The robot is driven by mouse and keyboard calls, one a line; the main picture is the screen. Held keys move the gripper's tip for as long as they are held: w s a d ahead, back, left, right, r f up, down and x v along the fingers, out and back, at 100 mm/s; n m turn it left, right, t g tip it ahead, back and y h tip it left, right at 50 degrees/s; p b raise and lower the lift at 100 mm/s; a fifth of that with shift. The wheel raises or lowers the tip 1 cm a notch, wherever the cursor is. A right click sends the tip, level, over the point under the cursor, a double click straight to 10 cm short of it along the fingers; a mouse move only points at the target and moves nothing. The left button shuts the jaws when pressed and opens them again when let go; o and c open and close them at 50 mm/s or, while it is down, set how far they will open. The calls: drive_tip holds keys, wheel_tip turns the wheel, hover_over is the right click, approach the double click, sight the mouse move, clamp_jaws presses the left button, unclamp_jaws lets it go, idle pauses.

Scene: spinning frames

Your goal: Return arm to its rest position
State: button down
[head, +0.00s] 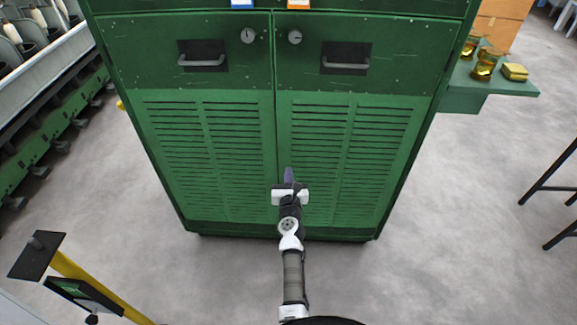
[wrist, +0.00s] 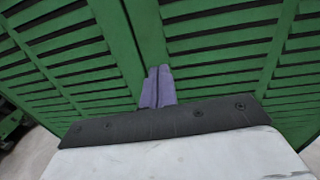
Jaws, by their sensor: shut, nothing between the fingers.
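My gripper (head: 289,176) is in front of the green cabinet (head: 205,110), near the middle seam between its two louvred doors. In the wrist view the purple-grey fingers (wrist: 158,88) are together, with nothing between them. My arm reaches forward from the bottom middle of the head view. I cannot tell whether the fingertips touch the cabinet.
The cabinet has a left handle (head: 201,62) and a right handle (head: 345,65). A side shelf (head: 470,85) holds brass-coloured items. A yellow post (head: 80,275) stands at lower left. A machine row (head: 60,110) lines the left. Open floor (head: 430,220) lies at right.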

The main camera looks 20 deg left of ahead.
drive_tip(key=v, duration=0.6)
drive_tip(key=shift+s+a+p, duration=0.15)
drive_tip(key=shift+s+p, duration=0.2)
drive_tip(key=shift+s, duration=0.1)
